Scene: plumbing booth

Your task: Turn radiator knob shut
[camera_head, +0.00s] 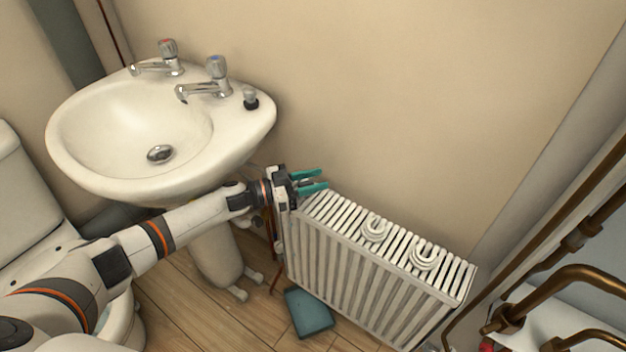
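The white ribbed radiator (345,275) stands against the beige wall, right of the sink. My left gripper (322,181) is at the radiator's top left corner, its two teal fingers spread apart and pointing right. Nothing shows between the fingers. I cannot make out the radiator knob; the left end of the radiator is partly hidden behind my gripper and wrist. My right gripper is not in view.
A white sink (70,140) with two taps stands on a pedestal at the left, close above my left arm. A toilet (20,190) is at the far left. A teal box-like object (309,312) lies on the wooden floor. Copper pipes (575,275) run at the right.

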